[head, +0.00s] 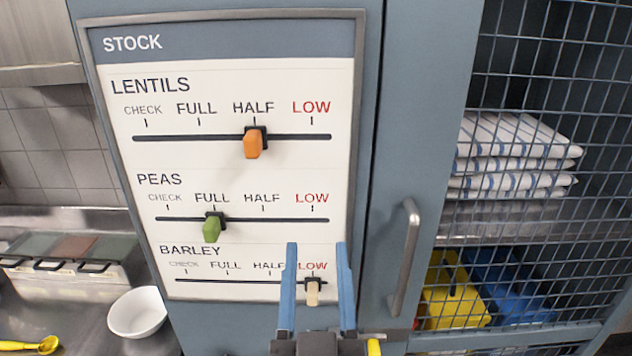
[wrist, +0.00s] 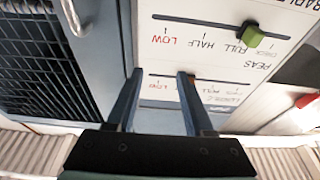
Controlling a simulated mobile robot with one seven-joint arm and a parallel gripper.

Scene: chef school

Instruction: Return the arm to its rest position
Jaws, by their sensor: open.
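My gripper (head: 317,247) is open, its two blue fingers pointing up in front of the lower right of the STOCK board (head: 230,68). In the head view the cream barley slider (head: 313,292) shows between the fingers, at LOW; I cannot tell how far they are from it. The orange lentils slider (head: 253,144) is at HALF. The green peas slider (head: 212,229) is at FULL. In the wrist view my gripper (wrist: 161,74) shows nothing held between its fingertips, and the green peas slider (wrist: 252,36) is at upper right. The barley slider cannot be made out there.
A door handle (head: 405,258) stands out right of the board. A wire mesh door (head: 540,200) is farther right, with folded striped cloths (head: 515,150) behind it. At lower left, a white bowl (head: 137,312) and a yellow spoon (head: 46,346) are on the metal counter.

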